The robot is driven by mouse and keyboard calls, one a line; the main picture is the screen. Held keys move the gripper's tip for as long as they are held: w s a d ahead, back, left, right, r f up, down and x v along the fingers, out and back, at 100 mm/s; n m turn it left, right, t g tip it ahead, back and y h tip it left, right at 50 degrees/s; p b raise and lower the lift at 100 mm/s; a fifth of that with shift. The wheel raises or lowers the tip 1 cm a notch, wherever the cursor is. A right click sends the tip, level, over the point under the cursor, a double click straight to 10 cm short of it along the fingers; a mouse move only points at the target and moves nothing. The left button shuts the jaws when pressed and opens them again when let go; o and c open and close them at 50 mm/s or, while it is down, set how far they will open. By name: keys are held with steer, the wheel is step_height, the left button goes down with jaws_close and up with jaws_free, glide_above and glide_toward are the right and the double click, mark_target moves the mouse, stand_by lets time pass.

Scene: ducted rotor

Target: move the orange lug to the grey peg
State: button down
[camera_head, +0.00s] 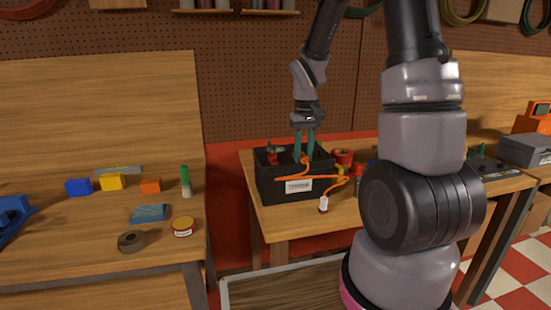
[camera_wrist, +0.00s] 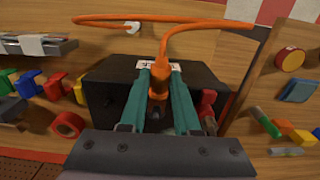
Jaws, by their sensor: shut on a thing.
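The orange lug (camera_wrist: 158,82) is on an orange cable and sits between the teal fingers of my gripper (camera_wrist: 157,102) in the wrist view. In the head view the lug (camera_head: 305,159) is small at the fingertips of my gripper (camera_head: 304,153), over the open black box (camera_head: 277,188). The black box (camera_wrist: 107,88) is under the fingers in the wrist view. A red part (camera_wrist: 207,99) stands beside the fingers and also shows in the head view (camera_head: 273,153). I cannot make out the grey peg; the box walls and fingers hide much of the inside.
The orange cable (camera_head: 321,178) loops over the box front to a white tag-like end (camera_head: 323,204) on the bench. A red tape roll (camera_head: 342,157) stands right of the box. A separate left bench (camera_head: 75,229) holds coloured blocks and a tape roll (camera_head: 132,241).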

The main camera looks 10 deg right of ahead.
mark_target(302, 153)
steer(key=shift+w, duration=0.65)
steer(key=c, duration=0.6)
jaws_free()
steer(key=shift+o, duration=0.2)
step_height(302, 153, up, 11)
